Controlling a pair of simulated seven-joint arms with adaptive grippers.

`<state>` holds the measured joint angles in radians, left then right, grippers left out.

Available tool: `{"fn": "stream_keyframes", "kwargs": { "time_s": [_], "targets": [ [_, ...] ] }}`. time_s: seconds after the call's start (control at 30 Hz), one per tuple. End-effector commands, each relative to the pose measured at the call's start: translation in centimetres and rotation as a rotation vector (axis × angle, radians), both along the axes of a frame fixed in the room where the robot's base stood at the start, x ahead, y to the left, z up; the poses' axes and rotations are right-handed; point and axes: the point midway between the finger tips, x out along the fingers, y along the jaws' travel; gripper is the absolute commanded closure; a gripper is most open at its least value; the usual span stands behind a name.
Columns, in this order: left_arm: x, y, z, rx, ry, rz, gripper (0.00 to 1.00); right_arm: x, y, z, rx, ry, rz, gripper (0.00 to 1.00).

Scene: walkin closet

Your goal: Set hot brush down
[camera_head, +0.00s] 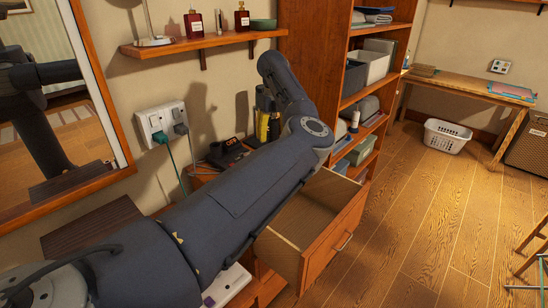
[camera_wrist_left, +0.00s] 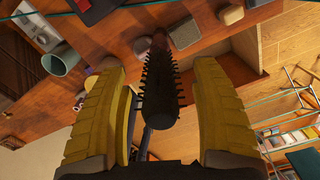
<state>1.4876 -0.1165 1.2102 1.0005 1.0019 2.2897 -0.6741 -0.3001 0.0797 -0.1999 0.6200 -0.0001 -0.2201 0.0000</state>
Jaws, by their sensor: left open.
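A round brush with black bristles (camera_wrist_left: 158,95) and a brownish end shows in the left wrist view. It lies between the two yellow fingers of my left gripper (camera_wrist_left: 163,110), with a visible gap on each side. The gripper is open. Whether the brush rests on something under it, I cannot tell. In the head view my left gripper (camera_head: 266,130) shows as small yellow and black parts behind my arm, over the wooden top beside the wall. The brush cannot be made out there. My right gripper is in neither view.
An open, empty-looking drawer (camera_head: 312,222) juts out below the top. A dark item (camera_head: 228,152) lies near the wall sockets (camera_head: 162,122). The wrist view shows a grey-green cup (camera_wrist_left: 62,60) and small items.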

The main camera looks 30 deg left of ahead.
Motion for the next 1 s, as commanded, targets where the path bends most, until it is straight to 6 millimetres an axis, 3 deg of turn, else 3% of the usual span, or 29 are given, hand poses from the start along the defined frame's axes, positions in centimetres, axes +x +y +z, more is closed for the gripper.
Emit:
{"fn": "stream_keyframes", "kwargs": {
  "time_s": [0.17, 0.47, 1.0],
  "targets": [
    [0.0, -0.1, -1.3, 0.0, 0.0, -0.001, 0.35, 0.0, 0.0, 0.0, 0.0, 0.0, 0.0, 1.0],
    [0.0, -0.1, -1.5, 0.0, -0.001, -0.001, 0.34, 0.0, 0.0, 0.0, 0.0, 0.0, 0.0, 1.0],
    [0.0, -0.1, -1.5, -0.001, -0.001, -0.001, 0.96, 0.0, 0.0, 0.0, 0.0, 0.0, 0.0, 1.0]
  ]
}}
